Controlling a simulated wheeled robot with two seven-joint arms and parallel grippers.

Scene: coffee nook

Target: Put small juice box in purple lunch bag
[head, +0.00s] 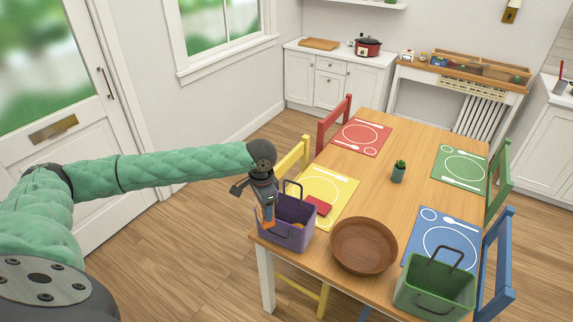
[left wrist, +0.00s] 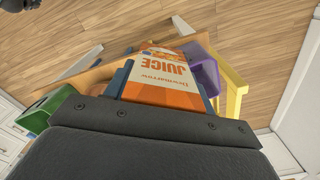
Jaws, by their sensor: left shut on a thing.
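My left gripper (head: 265,203) is shut on the small juice box (head: 268,216), an orange and white carton. In the left wrist view the juice box (left wrist: 160,78) sits between the fingers with its "JUICE" print upside down. The purple lunch bag (head: 293,236) stands open at the table's near left corner, its dark handle up. In the head view the gripper and box overlap the bag's left side; I cannot tell whether the box is over the opening or in front of it. The purple bag also shows right of the box in the left wrist view (left wrist: 206,68). My right gripper is not in view.
A brown bowl (head: 363,246) stands right of the purple bag, and a green lunch bag (head: 432,290) at the near right. A red item (head: 319,206) lies on the yellow placemat (head: 335,190). A small cactus (head: 399,171) stands mid-table. A yellow chair (head: 293,158) is at the left edge.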

